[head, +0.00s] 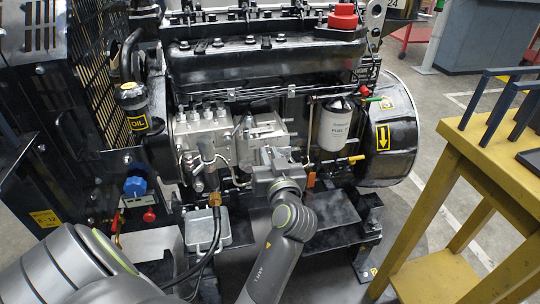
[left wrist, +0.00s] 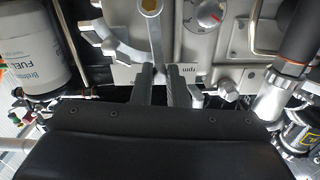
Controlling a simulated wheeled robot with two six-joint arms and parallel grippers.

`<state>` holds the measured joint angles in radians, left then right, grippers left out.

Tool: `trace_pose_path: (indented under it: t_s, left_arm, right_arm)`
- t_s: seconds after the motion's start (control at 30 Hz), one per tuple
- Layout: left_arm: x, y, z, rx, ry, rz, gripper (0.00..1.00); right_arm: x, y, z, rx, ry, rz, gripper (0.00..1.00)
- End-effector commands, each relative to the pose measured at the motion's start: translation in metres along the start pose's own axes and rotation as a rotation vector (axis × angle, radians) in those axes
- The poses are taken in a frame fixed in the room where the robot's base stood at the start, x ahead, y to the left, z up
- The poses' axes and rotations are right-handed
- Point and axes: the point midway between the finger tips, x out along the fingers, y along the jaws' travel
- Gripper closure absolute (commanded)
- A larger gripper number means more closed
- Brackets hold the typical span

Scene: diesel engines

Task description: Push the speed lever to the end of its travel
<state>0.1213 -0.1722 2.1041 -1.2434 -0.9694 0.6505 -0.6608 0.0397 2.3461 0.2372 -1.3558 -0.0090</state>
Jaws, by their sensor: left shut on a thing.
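The speed lever (left wrist: 156,42) is a grey metal arm with a brass-coloured bolt at its pivot, in the left wrist view at the upper middle. It runs down from the pivot to between the fingers of my left gripper (left wrist: 160,86), which is shut on its free end. The fingers hide part of that end. In the head view my left gripper (head: 268,160) is at the front of the grey pump housing (head: 205,135) and largely hides the lever. A curved metal sector (left wrist: 118,42) lies beside the lever on its left. My right gripper is not in view.
A dial with a red pointer (left wrist: 209,16) is right of the lever. The white fuel filter (head: 335,124) stands close to my gripper's right. Hoses and a brass fitting (head: 214,199) are at its left. A yellow table (head: 484,160) stands at the right.

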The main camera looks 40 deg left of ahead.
Motion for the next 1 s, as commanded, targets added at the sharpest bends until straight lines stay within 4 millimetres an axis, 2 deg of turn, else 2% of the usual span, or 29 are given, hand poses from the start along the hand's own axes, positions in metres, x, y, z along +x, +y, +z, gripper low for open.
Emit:
trace_pose_path:
  t_s: [0.37,0.53,0.7,0.73,0.83,0.9,1.0]
  left_arm:
    - [0.000,0.004,-0.003,0.056,0.001,0.000,1.00]
    - [0.000,0.009,-0.003,0.127,0.002,0.000,1.00]
    - [0.000,0.009,-0.003,0.124,0.003,0.000,1.00]
    - [0.000,0.009,-0.003,0.124,0.003,0.000,0.85]
    - [0.000,0.008,-0.003,0.124,0.003,0.000,0.72]
    - [0.000,0.008,-0.002,0.124,0.002,0.000,0.65]
    - [0.000,0.009,-0.002,0.124,0.001,0.000,0.65]
  right_arm:
    - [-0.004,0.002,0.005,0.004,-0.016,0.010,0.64]
    - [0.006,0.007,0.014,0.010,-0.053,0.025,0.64]
    - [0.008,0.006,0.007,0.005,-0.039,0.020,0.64]
    - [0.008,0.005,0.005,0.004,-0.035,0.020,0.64]
    - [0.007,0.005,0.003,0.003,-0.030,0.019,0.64]
    - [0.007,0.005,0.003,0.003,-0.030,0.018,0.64]
    - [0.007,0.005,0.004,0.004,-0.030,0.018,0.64]
